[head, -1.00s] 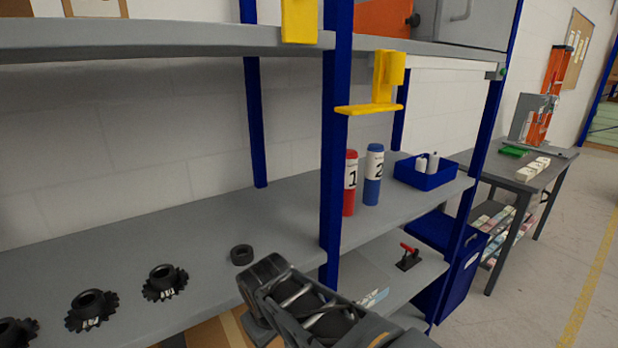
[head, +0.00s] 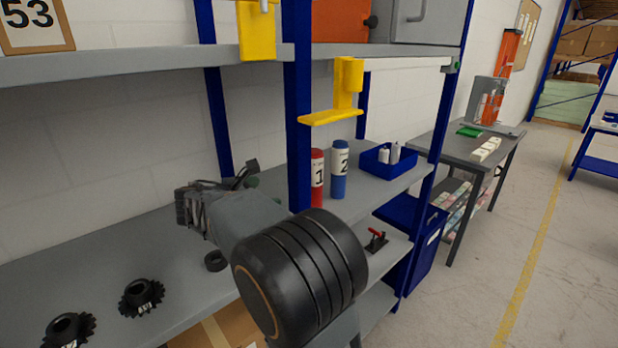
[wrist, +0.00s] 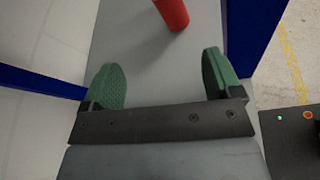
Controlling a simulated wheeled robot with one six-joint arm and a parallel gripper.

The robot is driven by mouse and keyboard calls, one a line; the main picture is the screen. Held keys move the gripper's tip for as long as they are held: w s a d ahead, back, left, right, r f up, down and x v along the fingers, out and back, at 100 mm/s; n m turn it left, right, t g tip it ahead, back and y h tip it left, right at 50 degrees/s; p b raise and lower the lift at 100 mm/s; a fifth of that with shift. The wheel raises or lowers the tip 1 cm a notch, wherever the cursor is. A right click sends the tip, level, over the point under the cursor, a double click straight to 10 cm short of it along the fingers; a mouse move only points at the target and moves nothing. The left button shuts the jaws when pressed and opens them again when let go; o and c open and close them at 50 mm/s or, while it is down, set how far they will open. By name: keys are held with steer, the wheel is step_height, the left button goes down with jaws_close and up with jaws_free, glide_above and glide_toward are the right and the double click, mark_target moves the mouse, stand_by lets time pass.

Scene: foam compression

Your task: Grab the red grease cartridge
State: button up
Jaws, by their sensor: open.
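The red grease cartridge (head: 317,178), marked 1, stands upright on the middle shelf behind the blue post. Its lower part also shows in the wrist view (wrist: 172,12), beyond my gripper and between the lines of its two fingers. My gripper (wrist: 166,85) has green pads set wide apart, with nothing between them. In the head view my gripper (head: 247,178) is over the shelf to the left of the post and is partly hidden by my arm. A blue cartridge (head: 339,172), marked 2, stands just right of the red one.
The blue post (head: 297,110) rises close by the red cartridge. A yellow bracket (head: 333,117) hangs above it. A blue bin (head: 383,166) with white bottles stands to the right. Black gears (head: 141,297) and a black ring (head: 215,261) lie on the shelf (head: 60,260) at left.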

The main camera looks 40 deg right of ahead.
mark_target(315, 166)
steer(key=shift+w+d+r+n+g+h+p, duration=0.2)
steer(key=shift+d+g+h+p, duration=0.3)
steer(key=shift+d, duration=2.8)
steer(key=shift+w+d+r+n+g+h+p, duration=0.1)
steer(key=shift+d+n+g+h+p, duration=0.35)
steer(key=shift+d, duration=2.85)
steer(key=shift+w+d+r+n+g+h+p, duration=0.15)
steer(key=shift+d+g+h+p, duration=0.35)
steer(key=shift+d, duration=2.8)
steer(key=shift+f, duration=0.1)
jaws_close()
